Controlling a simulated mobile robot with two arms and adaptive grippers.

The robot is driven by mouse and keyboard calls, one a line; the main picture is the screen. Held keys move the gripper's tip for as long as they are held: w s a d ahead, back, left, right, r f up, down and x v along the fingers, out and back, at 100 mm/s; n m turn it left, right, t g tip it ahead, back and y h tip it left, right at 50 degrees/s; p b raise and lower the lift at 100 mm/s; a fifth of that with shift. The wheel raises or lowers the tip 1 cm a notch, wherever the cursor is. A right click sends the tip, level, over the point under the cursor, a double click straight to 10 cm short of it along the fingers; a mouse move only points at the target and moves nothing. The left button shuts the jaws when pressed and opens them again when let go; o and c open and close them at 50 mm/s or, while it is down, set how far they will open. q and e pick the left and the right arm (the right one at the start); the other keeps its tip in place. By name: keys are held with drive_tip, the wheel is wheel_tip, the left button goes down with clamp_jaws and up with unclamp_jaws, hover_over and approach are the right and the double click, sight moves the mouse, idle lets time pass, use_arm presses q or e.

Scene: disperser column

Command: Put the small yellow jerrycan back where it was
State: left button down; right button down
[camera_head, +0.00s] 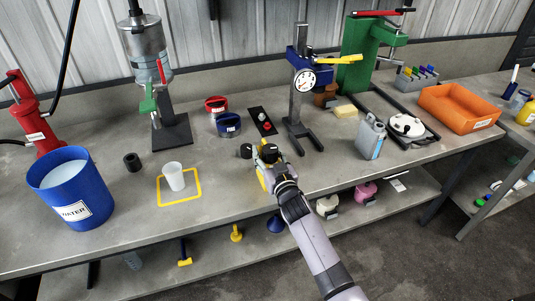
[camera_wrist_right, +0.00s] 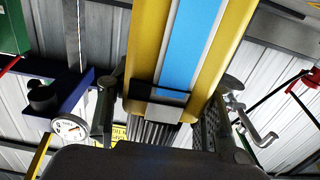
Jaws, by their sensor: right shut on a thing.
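My right gripper (camera_head: 268,160) is over the front middle of the grey workbench (camera_head: 215,185), shut on the small yellow jerrycan (camera_head: 261,180). In the head view the gripper and wrist cover most of the jerrycan, and only small yellow parts show. In the right wrist view the yellow jerrycan (camera_wrist_right: 142,45), with a blue and white stripe, stands between the two fingers (camera_wrist_right: 160,108). I cannot tell whether its base touches the bench. My left gripper is not in view.
A white cup (camera_head: 173,176) stands in a yellow outlined square. A blue water bucket (camera_head: 70,190) is at the left. The gauge press (camera_head: 300,100), a grey jerrycan (camera_head: 370,137) and an orange tray (camera_head: 458,108) stand right of my gripper. A lower shelf (camera_head: 210,245) holds several items.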

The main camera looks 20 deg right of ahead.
drive_tip(key=c, duration=0.8)
unclamp_jaws()
drive_tip(key=shift+f, duration=0.1)
drive_tip(key=shift+r, duration=0.2)
drive_tip(key=shift+s+f, duration=0.15)
drive_tip(key=shift+s, duration=0.15)
drive_tip(key=s, duration=1.1)
drive_tip(key=shift+s+d+b, duration=0.2)
drive_tip(key=shift+s+b, duration=0.05)
drive_tip(key=shift+b, duration=0.15)
